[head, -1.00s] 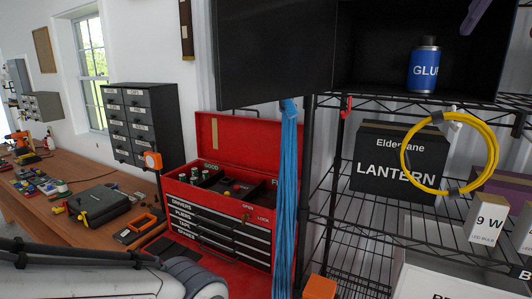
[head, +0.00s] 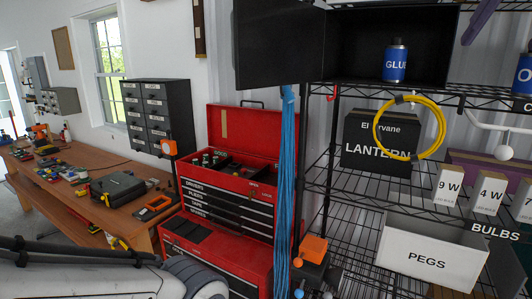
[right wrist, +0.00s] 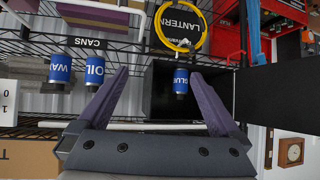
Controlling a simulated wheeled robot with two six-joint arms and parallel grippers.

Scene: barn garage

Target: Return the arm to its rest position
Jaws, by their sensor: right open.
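My right gripper (right wrist: 155,78) is open and empty in the right wrist view, its two purple fingers spread wide. One purple finger also shows at the top right edge of the head view. The blue glue bottle (head: 396,62) stands upright in the open black cabinet (head: 440,50) on the upper shelf. In the right wrist view, which is upside down, the glue bottle (right wrist: 181,82) appears near one fingertip, apparently beyond it and not held. A white arm link of mine fills the lower left of the head view; my left gripper is out of the frames.
A wire shelf holds the lantern box (head: 380,150) with a yellow cable coil (head: 442,130), bulb boxes (head: 448,185) and a pegs bin (head: 430,255). A red tool chest (head: 225,225) and a wooden workbench (head: 125,212) stand left. Blue cords (head: 285,180) hang before the shelf.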

